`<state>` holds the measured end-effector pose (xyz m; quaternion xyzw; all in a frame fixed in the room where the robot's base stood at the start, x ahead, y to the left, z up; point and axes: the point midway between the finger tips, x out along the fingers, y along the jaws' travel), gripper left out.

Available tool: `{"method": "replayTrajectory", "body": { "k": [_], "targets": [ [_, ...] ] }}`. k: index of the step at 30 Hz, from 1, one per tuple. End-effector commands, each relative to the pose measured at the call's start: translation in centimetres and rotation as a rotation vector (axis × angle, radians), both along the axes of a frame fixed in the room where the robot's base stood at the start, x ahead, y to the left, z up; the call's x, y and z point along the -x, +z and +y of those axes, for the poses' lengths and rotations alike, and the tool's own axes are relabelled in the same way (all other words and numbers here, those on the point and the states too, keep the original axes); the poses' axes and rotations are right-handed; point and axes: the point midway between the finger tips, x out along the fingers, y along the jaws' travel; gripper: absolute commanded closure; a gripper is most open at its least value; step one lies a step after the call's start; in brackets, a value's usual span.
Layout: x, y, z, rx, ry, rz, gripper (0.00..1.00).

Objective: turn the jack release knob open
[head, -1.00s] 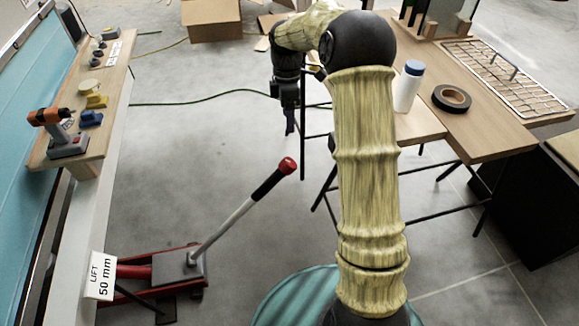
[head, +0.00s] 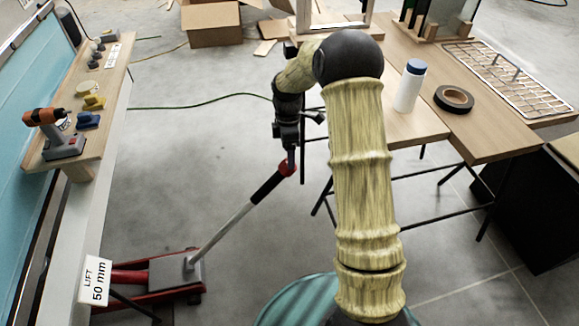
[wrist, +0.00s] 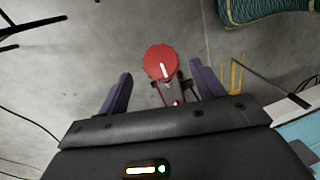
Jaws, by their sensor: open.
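The jack release knob (wrist: 161,63) is a round red cap with a white mark, seen from above in the wrist view between and just beyond my fingertips. In the head view the red knob (head: 287,170) tops the black grip of the jack's grey handle (head: 222,233). The handle rises at a slant from the red floor jack (head: 178,273). My gripper (wrist: 160,85) is open, with one dark finger on each side of the knob and a gap on both sides. In the head view my gripper (head: 290,155) hangs right over the knob and partly hides it.
A sign reading "LIFT 50 mm" (head: 95,280) stands by the jack at the left. A wooden shelf with a drill (head: 55,138) runs along the camper. A table with a white bottle (head: 409,86) and black tape (head: 454,98) is at the right. Open floor lies between.

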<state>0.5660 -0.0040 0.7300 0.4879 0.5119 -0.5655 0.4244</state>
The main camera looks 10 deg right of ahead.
Motion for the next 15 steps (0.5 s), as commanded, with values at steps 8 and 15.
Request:
{"method": "replayTrajectory", "body": {
  "k": [8, 15],
  "targets": [
    [0.7, -4.3, 0.1, 0.001, 0.000, 0.001, 0.33],
    [0.9, -5.0, 0.1, 0.000, 0.000, 0.000, 0.33]
  ]
}}
